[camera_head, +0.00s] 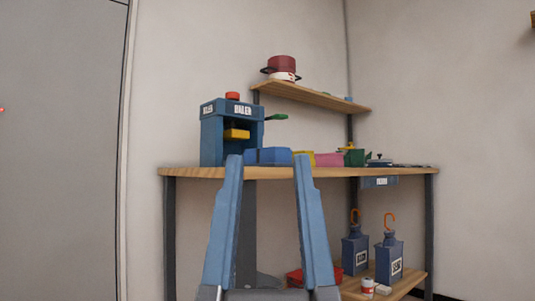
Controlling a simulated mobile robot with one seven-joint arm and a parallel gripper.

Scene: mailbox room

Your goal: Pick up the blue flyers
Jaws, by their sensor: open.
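A blue block-like stack (275,156), which may be the blue flyers, sits on the wooden table top near its front edge. I cannot make out single sheets. My gripper (268,160) is open and empty, its two blue fingers pointing up in the picture toward the table. In the picture the blue stack shows between the two fingertips. The gripper appears nearer to me than the stack, with no visible contact.
A blue press-like machine (231,132) stands left of the stack. Yellow (303,157) and pink (328,159) items sit to its right. The table edge (200,172) is in front. A shelf (310,96) holds a red pot (282,68). Blue containers (390,257) stand below.

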